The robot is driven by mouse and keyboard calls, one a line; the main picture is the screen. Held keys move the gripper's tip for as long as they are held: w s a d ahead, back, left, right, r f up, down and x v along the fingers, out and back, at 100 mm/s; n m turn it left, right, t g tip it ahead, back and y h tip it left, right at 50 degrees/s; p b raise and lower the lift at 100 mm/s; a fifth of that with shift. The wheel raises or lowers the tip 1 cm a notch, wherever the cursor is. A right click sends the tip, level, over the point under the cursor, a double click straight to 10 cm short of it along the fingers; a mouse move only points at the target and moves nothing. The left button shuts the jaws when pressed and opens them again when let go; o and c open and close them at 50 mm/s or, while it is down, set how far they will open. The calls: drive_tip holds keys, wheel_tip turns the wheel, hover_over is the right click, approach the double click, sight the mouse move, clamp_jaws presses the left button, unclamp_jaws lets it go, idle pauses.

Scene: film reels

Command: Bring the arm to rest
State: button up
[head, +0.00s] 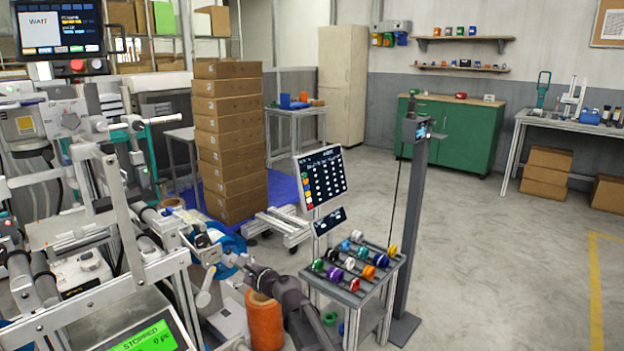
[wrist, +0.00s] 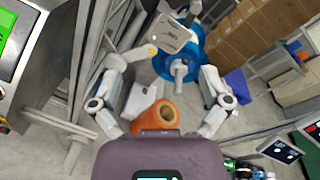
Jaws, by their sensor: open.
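My dark arm reaches from the bottom of the head view up and left toward the machine. My gripper (head: 207,271) is at its end, beside the machine's side and in front of the blue reel (head: 230,252). In the wrist view my gripper (wrist: 163,70) has its two pale fingers spread wide, with nothing held between them. The blue reel (wrist: 192,66) with its grey hub shows beyond the fingers. An orange spool (wrist: 160,115) shows between the finger bases. In the head view the orange spool (head: 265,322) stands close to my arm. I cannot tell the exact gaps.
The machine frame (head: 150,300) with a green "STOPPED" screen crowds the left. A small cart (head: 370,297) with several coloured reels stands right of my arm, near a grey post (head: 410,235). Stacked cartons (head: 228,140) stand behind.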

drive_tip(key=s+d+f+n+g+h, duration=0.2)
drive_tip(key=s+d+f+n, duration=0.15)
drive_tip(key=d, duration=0.35)
drive_tip(key=s+d+f+n+g+h, duration=0.2)
drive_tip(key=s+d+f+n+h, duration=0.1)
drive_tip(key=d+f+n, duration=0.3)
drive_tip(key=s+d+f+n+g+h, duration=0.2)
drive_tip(key=s+d+f+n, duration=0.15)
drive_tip(key=d, duration=0.45)
drive_tip(key=s+d+f+n+g+h, duration=0.1)
drive_tip(key=s+d+n+g+h, duration=0.15)
drive_tip(key=s+d, duration=0.45)
drive_tip(key=s+d+f+n+g+h, duration=0.1)
drive_tip(key=s+d+f+n+h, duration=0.2)
drive_tip(key=d, duration=0.8)
wheel_tip(320, 180, up, 33)
drive_tip(key=h+p, duration=0.1)
drive_tip(key=p, duration=3.1)
drive_tip(key=shift+s, duration=0.3)
drive_tip(key=shift+m, duration=0.25)
